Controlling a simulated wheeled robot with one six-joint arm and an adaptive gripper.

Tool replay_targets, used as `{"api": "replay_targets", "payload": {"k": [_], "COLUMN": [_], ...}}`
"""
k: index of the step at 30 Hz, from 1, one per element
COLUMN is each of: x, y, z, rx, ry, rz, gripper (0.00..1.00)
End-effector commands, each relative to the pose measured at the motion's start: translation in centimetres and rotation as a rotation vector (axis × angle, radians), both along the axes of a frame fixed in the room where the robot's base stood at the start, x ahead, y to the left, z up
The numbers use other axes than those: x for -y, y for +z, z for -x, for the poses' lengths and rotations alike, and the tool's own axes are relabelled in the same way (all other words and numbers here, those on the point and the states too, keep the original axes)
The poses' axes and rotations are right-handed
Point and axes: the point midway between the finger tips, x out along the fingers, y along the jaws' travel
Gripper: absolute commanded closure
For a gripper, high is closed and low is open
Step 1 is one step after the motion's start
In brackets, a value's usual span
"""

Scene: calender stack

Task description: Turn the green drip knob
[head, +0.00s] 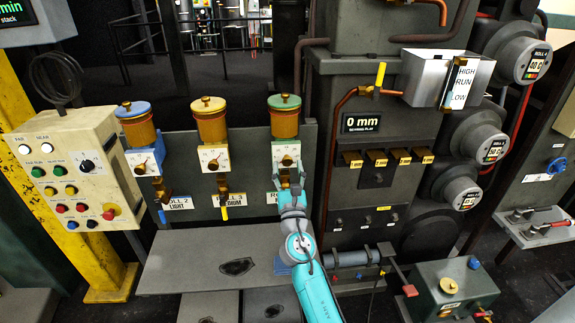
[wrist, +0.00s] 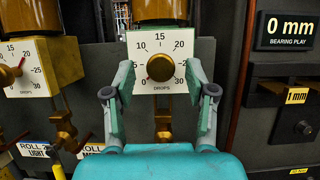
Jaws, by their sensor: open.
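The green-lidded drip oiler (head: 284,115) is the right-most of three amber cups on the grey panel. Its white dial plate (head: 278,153), with a 0 to 30 drops scale, hangs below the cup. In the wrist view the round knob (wrist: 160,68) sits at the middle of that plate; it looks dark with a red part, whose exact setting I cannot read. My gripper (wrist: 160,82) is open, one finger on each side of the lower dial, with nothing held between them. In the head view my gripper (head: 291,181) is just below the plate, hiding its lower part.
Blue-lidded (head: 138,125) and yellow-lidded (head: 209,120) oilers with similar dials stand to the left. A 0 mm display (head: 361,122) and several brass tabs are to the right. An amber stem (wrist: 163,122) drops below the dial between my fingers. A grey ledge (head: 190,265) lies below.

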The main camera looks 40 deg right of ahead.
Motion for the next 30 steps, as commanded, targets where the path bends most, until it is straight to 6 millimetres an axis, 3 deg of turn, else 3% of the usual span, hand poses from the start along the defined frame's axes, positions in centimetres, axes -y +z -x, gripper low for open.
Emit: {"api": "replay_targets", "payload": {"k": [6, 15, 16, 22, 23, 30], "x": [0.89, 0.97, 0.96, 0.96, 0.95, 0.92], "y": [0.60, 0.66, 0.66, 0.66, 0.65, 0.66], "z": [-1.21, -1.36, -1.36, -1.36, -1.36, -1.37], "rx": [0.000, -0.001, -0.001, -0.001, -0.001, 0.006], "ry": [-0.001, 0.000, 0.000, 0.000, 0.000, 0.001], "rz": [0.000, -0.001, -0.001, -0.001, -0.001, -0.011], "gripper": [0.44, 0.44, 0.46, 0.96, 1.00, 1.00]}}
